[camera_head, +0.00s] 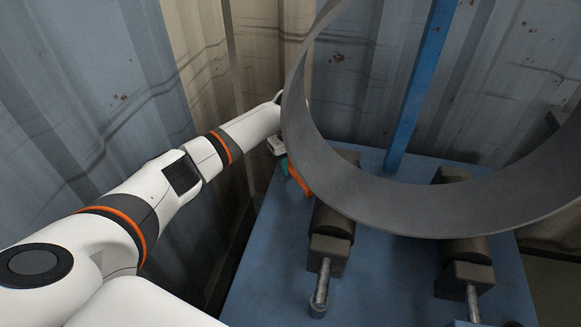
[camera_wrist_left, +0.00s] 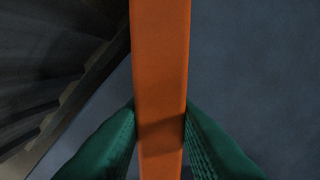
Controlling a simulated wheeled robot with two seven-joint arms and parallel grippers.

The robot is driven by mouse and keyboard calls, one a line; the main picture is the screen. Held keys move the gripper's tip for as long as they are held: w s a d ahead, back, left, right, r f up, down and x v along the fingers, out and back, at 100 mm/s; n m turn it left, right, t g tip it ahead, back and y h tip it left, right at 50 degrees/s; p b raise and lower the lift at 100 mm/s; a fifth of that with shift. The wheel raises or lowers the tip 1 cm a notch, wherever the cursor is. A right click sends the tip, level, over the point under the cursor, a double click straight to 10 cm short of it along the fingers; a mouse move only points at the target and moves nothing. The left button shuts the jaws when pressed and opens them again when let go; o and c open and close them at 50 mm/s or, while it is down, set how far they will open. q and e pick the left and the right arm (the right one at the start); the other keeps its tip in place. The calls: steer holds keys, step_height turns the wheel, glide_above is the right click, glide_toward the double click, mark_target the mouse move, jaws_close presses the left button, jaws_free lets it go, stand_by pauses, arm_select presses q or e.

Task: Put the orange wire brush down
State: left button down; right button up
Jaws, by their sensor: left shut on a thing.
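The orange wire brush (camera_wrist_left: 160,60) fills the middle of the left wrist view as a long upright orange bar. My left gripper (camera_wrist_left: 160,130) has its green fingers pressed on both sides of it, so it is shut on the brush. In the head view a short piece of the orange brush (camera_head: 298,178) shows beside the grey pipe ring, over the left edge of the blue table. I cannot tell whether the brush touches the table. My right gripper is not in view.
A large grey pipe ring (camera_head: 420,208) stands on dark rollers (camera_head: 333,222) on the blue table (camera_head: 385,285). A blue post (camera_head: 420,85) rises behind it. Corrugated metal walls (camera_head: 100,90) close in at the left and back. The table's front middle is bare.

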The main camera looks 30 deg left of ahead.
arm_select(q)
steer(key=shift+f, duration=0.3)
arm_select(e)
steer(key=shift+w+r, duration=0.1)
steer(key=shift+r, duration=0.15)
arm_select(q)
steer(key=c, duration=1.5)
jaws_free()
steer(key=shift+f, duration=0.15)
steer(key=shift+c, duration=0.2)
steer(key=o, duration=0.4)
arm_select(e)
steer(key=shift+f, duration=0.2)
arm_select(q)
steer(key=shift+r, duration=0.35)
step_height(320, 180, up, 12)
steer(key=shift+w+a+f+p, duration=0.1)
steer(key=shift+f+p, duration=0.05)
steer(key=shift+p, duration=1.05)
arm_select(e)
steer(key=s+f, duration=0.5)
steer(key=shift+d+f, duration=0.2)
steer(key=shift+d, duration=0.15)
